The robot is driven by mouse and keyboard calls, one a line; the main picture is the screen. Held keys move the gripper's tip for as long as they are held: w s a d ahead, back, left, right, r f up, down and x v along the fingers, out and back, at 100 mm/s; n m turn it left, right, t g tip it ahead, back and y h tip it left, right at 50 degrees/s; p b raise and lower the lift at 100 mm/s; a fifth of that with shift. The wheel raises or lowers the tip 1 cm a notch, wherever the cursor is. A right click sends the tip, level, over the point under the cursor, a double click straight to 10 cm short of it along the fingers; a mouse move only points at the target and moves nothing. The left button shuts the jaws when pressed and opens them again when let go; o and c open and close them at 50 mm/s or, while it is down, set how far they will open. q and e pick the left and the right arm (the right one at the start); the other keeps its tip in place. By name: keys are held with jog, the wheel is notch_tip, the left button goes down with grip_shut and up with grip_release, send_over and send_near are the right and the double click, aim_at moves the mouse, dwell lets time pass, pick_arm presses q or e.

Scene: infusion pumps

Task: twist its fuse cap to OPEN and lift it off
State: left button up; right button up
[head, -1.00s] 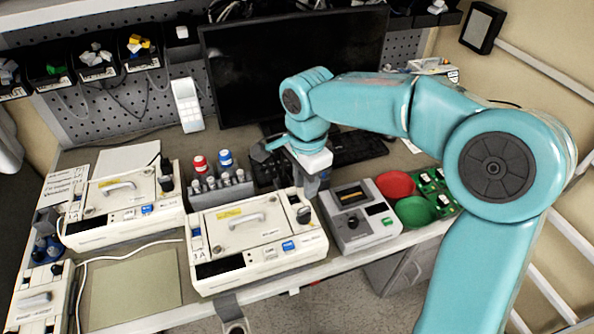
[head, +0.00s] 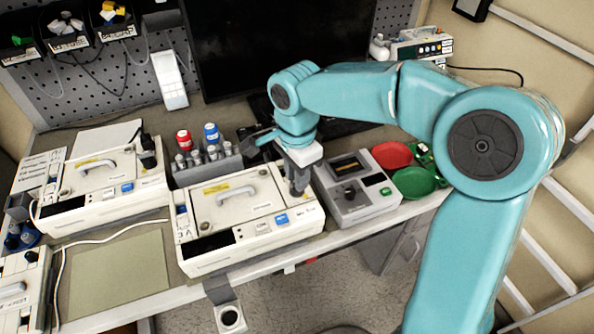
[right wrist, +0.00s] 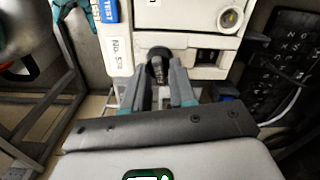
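The middle infusion pump (head: 240,218), a cream box with a grey handle on its lid, stands near the bench's front edge. My right gripper (head: 298,184) is over its right end and hides the fuse cap in the head view. In the right wrist view the black fuse cap (right wrist: 157,66), marked FUSE, sits on the cream pump. The two fingers of my right gripper (right wrist: 160,84) stand on either side of the cap. They look spread, with a narrow gap beside it. I see no clear grip. My left gripper is not in view.
A second pump (head: 100,185) stands at the left. A grey box with a dial (head: 352,190) stands close on the right, beside red (head: 390,154) and green (head: 418,182) dishes. A rack with red- and blue-capped bottles (head: 205,168) is behind. A bare mat (head: 118,275) lies front left.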

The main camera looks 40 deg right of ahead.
jog(key=shift+s+d+r, duration=0.1)
jog(key=shift+s+r, duration=0.05)
grip_shut()
jog(key=shift+r+p, duration=2.1)
jog(key=shift+r, duration=0.4)
jog(key=shift+f, duration=0.1)
